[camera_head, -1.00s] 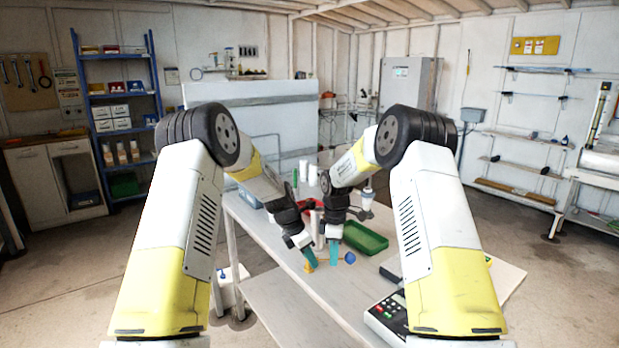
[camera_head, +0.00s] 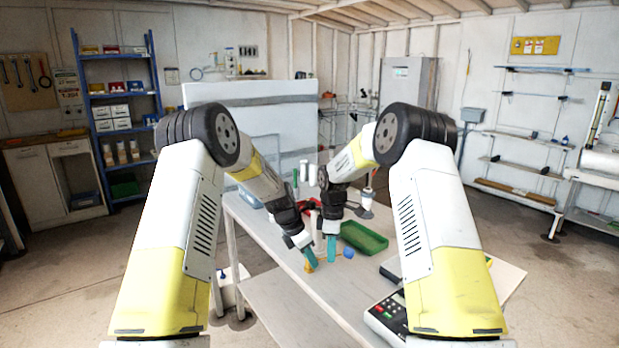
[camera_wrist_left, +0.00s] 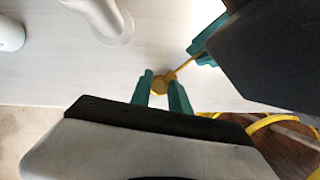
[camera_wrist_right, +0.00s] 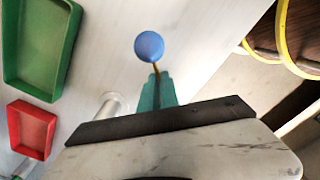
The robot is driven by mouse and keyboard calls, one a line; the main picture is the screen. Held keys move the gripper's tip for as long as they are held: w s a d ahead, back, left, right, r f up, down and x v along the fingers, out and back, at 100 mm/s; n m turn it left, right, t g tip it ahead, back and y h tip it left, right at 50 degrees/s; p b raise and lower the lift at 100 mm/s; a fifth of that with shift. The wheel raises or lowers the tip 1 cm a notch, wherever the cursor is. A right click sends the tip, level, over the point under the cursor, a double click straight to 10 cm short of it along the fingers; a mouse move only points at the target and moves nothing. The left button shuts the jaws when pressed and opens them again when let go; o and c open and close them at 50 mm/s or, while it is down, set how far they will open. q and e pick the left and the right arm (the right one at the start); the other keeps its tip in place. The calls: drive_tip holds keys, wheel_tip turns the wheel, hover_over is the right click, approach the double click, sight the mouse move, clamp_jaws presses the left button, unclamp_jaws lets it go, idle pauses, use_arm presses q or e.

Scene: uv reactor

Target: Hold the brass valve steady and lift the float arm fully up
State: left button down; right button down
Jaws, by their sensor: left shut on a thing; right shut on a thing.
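The brass valve (camera_head: 310,267) is near the table's front edge in the head view; in the left wrist view its body (camera_wrist_left: 162,86) sits between teal fingers. My left gripper (camera_head: 311,257) is shut on it. The float arm is a thin brass rod (camera_wrist_right: 156,68) ending in a blue ball (camera_wrist_right: 149,46), which also shows in the head view (camera_head: 348,253). My right gripper (camera_wrist_right: 158,92) is shut on the rod just below the ball. In the left wrist view the rod (camera_wrist_left: 187,67) slopes from the valve toward my right gripper's teal fingers. Those fingers partly hide the rod.
A green tray (camera_head: 364,238) lies behind the ball on the table. A red tray (camera_wrist_right: 31,130) shows in the right wrist view. A keypad device (camera_head: 388,312) stands at the front right. White cylinders (camera_head: 308,172) stand farther back.

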drive_tip(key=shift+w+a+r, duration=0.1)
drive_tip(key=shift+a+r, duration=0.25)
drive_tip(key=shift+a, duration=0.1)
drive_tip(key=shift+a+r, duration=0.3)
drive_tip(key=shift+a, duration=0.05)
idle(0.5)
drive_tip(key=shift+w+a+r, duration=0.1)
drive_tip(key=shift+a+r, duration=0.1)
drive_tip(key=shift+a, duration=0.15)
drive_tip(key=shift+a+r, duration=0.1)
idle(0.4)
drive_tip(key=shift+d+f, duration=0.35)
drive_tip(key=shift+d, duration=0.15)
